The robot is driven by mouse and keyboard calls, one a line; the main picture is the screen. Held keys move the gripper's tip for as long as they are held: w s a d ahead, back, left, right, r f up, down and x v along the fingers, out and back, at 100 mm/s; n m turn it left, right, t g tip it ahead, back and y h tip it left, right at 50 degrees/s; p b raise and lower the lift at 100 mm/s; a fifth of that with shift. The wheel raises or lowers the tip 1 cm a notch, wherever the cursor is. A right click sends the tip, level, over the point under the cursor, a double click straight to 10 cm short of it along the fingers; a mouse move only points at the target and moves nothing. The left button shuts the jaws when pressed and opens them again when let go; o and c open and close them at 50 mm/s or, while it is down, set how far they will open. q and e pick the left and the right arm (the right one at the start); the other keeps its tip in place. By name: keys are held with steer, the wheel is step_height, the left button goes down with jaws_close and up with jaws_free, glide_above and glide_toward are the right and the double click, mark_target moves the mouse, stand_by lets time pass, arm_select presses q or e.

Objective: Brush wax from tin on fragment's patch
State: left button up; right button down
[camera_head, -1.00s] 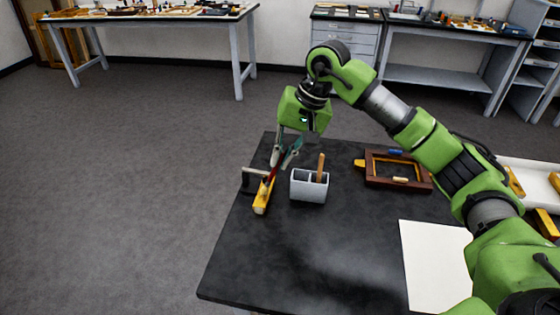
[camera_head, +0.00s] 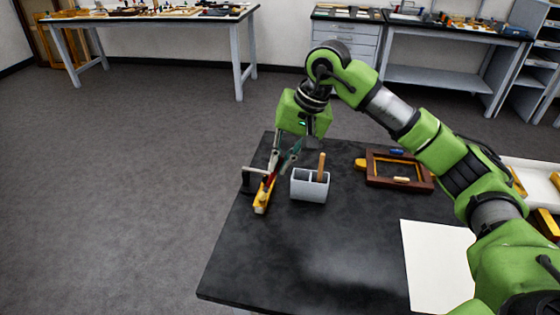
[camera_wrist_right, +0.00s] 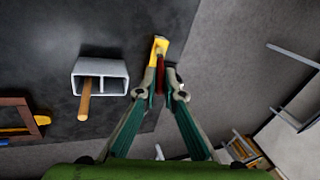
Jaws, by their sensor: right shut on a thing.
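A yellow bar-shaped piece (camera_head: 261,201), perhaps the gilt fragment, is at the table's left edge. It also shows in the right wrist view (camera_wrist_right: 161,43). My right gripper (camera_head: 275,172) is above its far end, pointing down, shut on a slim dark red tool (camera_wrist_right: 160,76). The tool looks like a brush handle; its tip is not clear. Its lower end meets or overlaps the yellow piece; I cannot tell if they touch. No tin or patch can be made out. My left gripper is not in view.
A grey two-compartment holder (camera_head: 309,190) with a wooden-handled tool (camera_head: 321,167) stands just right of my gripper. A dark bracket (camera_head: 249,184) stands beside the yellow piece. A wooden frame (camera_head: 400,186) and a white sheet (camera_head: 437,262) lie farther right. The table's front middle is clear.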

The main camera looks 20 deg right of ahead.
steer(key=shift+r+p, duration=1.5)
steer(key=shift+r, duration=1.45)
steer(key=shift+r+p, duration=0.8)
steer(key=shift+r, duration=0.7)
steer(key=shift+f, duration=0.1)
